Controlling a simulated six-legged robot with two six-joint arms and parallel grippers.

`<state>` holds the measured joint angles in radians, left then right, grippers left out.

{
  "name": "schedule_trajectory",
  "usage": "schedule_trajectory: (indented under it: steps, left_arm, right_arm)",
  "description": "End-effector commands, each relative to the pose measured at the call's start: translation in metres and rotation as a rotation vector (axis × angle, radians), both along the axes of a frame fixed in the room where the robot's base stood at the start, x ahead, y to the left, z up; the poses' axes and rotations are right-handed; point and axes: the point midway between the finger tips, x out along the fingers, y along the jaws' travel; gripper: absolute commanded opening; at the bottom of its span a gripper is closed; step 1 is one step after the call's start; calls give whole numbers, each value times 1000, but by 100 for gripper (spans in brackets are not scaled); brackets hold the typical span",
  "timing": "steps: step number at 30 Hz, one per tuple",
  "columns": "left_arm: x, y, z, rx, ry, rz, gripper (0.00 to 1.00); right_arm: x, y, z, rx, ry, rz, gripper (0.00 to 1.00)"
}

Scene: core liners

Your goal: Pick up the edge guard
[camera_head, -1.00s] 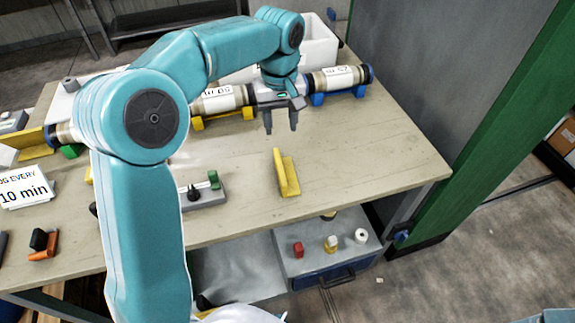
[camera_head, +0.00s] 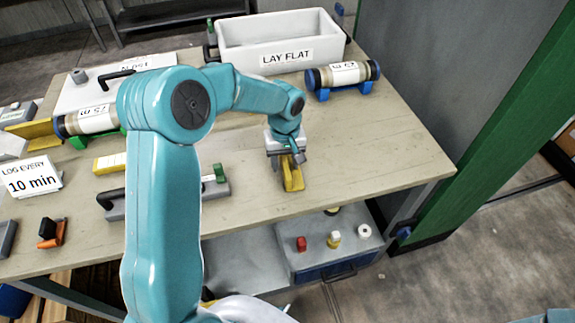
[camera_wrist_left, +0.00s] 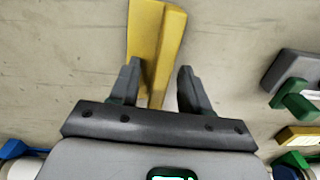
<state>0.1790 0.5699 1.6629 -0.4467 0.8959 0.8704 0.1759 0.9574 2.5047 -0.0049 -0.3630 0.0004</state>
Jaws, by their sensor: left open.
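The edge guard, a yellow angle-shaped strip (camera_head: 293,182), lies on the workbench in front of the arm in the head view. In the left wrist view the edge guard (camera_wrist_left: 150,40) runs up from between the fingers toward the top edge. My left gripper (camera_head: 286,161) is open over the far end of the edge guard. In the left wrist view the left gripper (camera_wrist_left: 160,84) has one finger overlapping the strip's left side and a gap to the right finger. I cannot tell whether a finger touches it. My right gripper is not in view.
A white bin marked LAY FLAT (camera_head: 235,42) stands at the back. A core liner (camera_head: 345,73) rests on blue supports beside it. A grey tool with a green block (camera_head: 215,188) lies left of the guard. The bench (camera_head: 380,150) is clear to the right.

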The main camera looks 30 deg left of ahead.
Motion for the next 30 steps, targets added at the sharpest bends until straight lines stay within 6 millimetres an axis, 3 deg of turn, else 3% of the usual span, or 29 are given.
schedule_trajectory:
  steps: [8, 12, 23, 30]
  left_arm:
    - [1, 0, -4, 0, -1, 1, 47]
    - [1, 0, -4, 0, -1, 1, 1]
    - [1, 0, -2, 1, -2, 1, 0]
    - [2, 0, 25, 1, -6, 2, 0]
  right_arm:
    - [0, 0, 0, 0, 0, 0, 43]
    - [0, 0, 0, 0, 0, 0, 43]
    - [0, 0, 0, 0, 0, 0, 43]
    - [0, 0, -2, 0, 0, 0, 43]
